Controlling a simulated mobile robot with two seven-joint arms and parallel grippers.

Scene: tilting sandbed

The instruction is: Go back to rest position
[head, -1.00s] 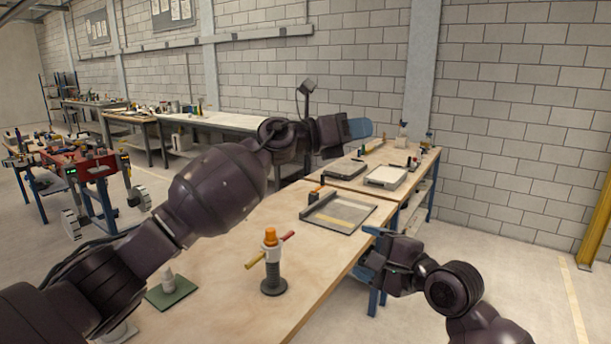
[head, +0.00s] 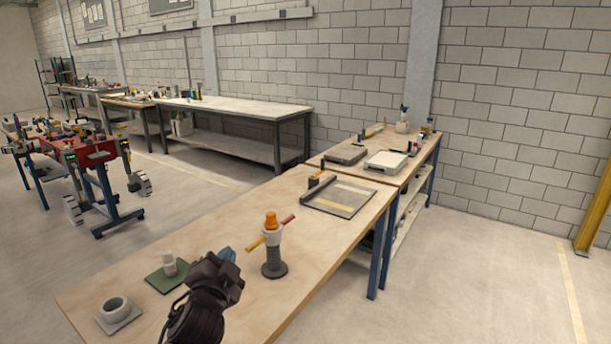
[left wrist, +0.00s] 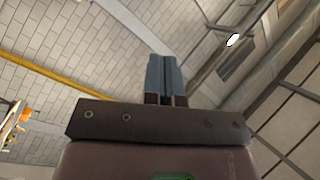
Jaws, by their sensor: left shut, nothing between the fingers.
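My left gripper (head: 226,256) shows in the head view above the front of the wooden bench (head: 190,240), with its arm rising from the bottom edge. Its blue fingers also show in the left wrist view (left wrist: 163,74), closed together with nothing between them. Beyond them the left wrist view shows wall blocks and a yellow strip. My right gripper is out of view. A dark post with a white collar and orange top (head: 272,250) stands upright on the bench, just right of my left gripper, with a red and a yellow handle.
A white piece (head: 169,265) stands on a green mat (head: 163,281). A grey ring (head: 115,306) sits on a plate at the front left. A shallow tray (head: 350,200) lies at the bench's far end. A red cart (head: 95,155) stands left.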

